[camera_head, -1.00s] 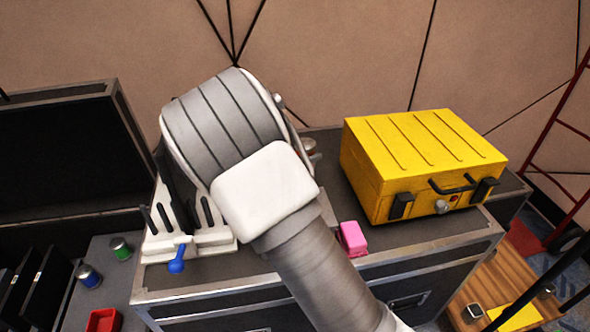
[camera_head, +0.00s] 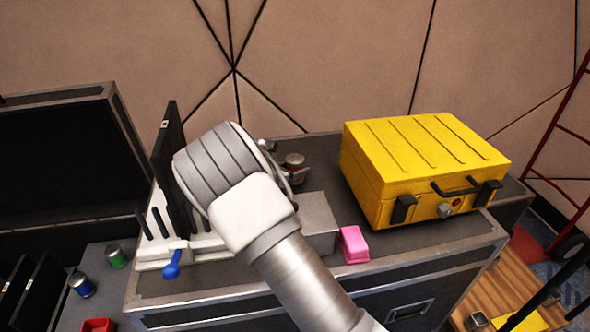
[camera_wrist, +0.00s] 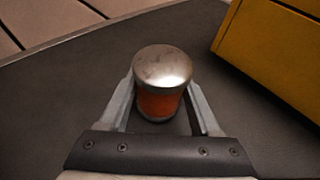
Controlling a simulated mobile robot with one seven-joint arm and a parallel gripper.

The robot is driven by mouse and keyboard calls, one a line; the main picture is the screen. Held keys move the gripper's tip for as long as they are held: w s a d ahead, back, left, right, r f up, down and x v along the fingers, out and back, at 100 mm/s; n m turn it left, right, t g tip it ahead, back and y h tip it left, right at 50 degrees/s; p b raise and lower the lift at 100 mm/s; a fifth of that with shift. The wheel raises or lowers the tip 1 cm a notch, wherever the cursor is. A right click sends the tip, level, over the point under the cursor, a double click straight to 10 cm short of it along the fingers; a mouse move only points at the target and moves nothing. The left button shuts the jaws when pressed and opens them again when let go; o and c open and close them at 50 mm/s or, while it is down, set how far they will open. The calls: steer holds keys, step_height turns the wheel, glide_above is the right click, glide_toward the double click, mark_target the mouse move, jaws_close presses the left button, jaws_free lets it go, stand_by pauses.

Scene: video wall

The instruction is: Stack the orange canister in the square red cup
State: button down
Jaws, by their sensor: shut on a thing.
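The orange canister (camera_wrist: 160,105) with a silver lid stands upright between the two fingers of my gripper (camera_wrist: 161,98) in the wrist view. My gripper is shut on it, over the dark top of the case. I cannot tell whether its base touches that top. In the head view the canister (camera_head: 295,161) shows just right of my wrist, and my arm hides most of my gripper. The square red cup (camera_head: 97,325) is at the bottom left of the head view, cut off by the picture edge, well away from my gripper.
A yellow case (camera_head: 420,165) stands to the right of the canister. A pink block (camera_head: 353,245) and a grey box (camera_head: 318,225) lie nearer. A white rack (camera_head: 205,245) with dark panels is left of my arm. Blue (camera_head: 82,284) and green (camera_head: 117,257) cans stand left.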

steer(key=shift+f, duration=0.2)
steer(key=shift+c, duration=0.6)
jaws_free()
steer(key=shift+r, duration=0.15)
